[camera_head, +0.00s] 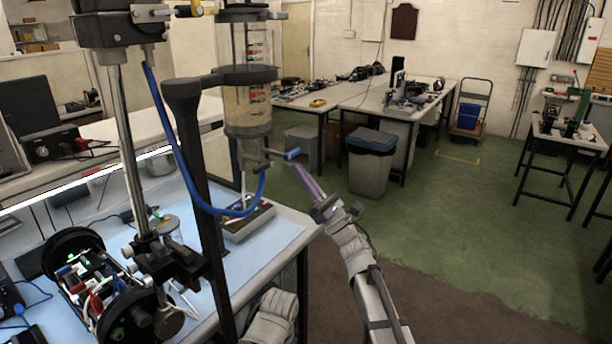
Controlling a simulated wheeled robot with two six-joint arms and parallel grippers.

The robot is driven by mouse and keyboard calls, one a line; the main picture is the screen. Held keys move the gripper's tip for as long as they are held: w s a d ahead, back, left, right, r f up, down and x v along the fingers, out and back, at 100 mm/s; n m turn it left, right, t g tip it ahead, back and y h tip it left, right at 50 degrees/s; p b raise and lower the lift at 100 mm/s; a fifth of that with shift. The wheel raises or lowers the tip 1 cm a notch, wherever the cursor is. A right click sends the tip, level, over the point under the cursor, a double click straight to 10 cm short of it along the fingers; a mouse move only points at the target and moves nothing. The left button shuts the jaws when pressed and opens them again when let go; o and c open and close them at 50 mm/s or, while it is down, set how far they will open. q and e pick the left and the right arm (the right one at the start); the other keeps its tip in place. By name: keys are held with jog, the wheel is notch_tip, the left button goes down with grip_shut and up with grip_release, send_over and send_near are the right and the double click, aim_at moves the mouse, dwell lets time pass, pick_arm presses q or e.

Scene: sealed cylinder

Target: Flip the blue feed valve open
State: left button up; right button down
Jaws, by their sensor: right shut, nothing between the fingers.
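The blue feed valve (289,154) is a small blue lever on a metal fitting below the clear sealed cylinder (248,112). The lever points right, roughly level and slightly raised at its outer end. My right gripper (296,169) reaches up from the lower right. Its fingers are shut and empty, with the tips just below the lever's outer end. I cannot tell whether they touch it. A blue hose (215,211) loops under the cylinder. My left gripper is not in view.
A dark upright stand (184,130) and a metal rod (122,140) rise left of the valve. A light blue bench (275,243) with a small tray (250,222) lies below. A grey bin (369,172) stands behind. The green floor to the right is open.

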jog(key=shift+r+p, duration=0.4)
jog(key=shift+r, duration=0.25)
